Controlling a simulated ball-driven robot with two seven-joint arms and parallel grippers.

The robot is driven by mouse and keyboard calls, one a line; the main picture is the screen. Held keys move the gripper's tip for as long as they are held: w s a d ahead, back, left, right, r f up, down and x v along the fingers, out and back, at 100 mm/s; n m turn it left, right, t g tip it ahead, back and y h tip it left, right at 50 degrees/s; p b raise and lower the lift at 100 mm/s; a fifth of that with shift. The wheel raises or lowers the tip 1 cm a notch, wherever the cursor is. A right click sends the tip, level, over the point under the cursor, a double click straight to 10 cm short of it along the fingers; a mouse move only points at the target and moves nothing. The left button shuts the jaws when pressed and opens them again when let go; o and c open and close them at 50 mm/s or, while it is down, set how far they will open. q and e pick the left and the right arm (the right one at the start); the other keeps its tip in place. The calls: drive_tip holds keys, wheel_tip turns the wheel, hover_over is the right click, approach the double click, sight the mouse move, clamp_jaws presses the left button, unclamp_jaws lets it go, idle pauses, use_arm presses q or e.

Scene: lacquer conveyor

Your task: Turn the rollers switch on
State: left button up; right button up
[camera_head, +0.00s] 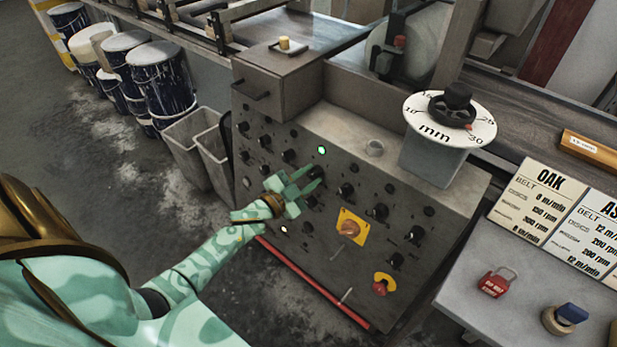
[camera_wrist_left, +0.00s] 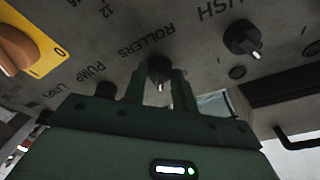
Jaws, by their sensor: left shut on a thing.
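The rollers switch (camera_wrist_left: 159,70) is a black rotary knob beneath the word ROLLERS in the left wrist view. My left gripper (camera_wrist_left: 158,84) has its two green fingers on either side of this knob and is shut on it. In the head view my left gripper (camera_head: 308,180) reaches the sloped grey control panel (camera_head: 318,256) at its middle, just below a lit green lamp (camera_head: 321,150). The fingers partly cover the knob there. My right gripper is not in view.
Other black knobs surround the gripper. A yellow-backed orange switch (camera_head: 349,229) and a red stop button (camera_head: 382,284) sit lower right on the panel. A dial marked mm (camera_head: 449,119) stands above. A table with a red padlock (camera_head: 497,282) is at right.

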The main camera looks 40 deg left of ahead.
use_arm(q)
drive_tip(key=shift+m, duration=0.4)
drive_tip(key=o, duration=1)
drive_tip(key=shift+c, duration=0.2)
drive_tip(key=shift+s+a, duration=0.1)
drive_tip(key=shift+s, duration=0.25)
drive_tip(key=s+a+p, duration=0.2)
drive_tip(key=s+p, duration=0.1)
drive_tip(key=s, duration=1.2)
drive_tip(key=shift+s+a, duration=0.2)
drive_tip(key=shift+a, duration=0.2)
drive_tip(key=shift+f, duration=0.1)
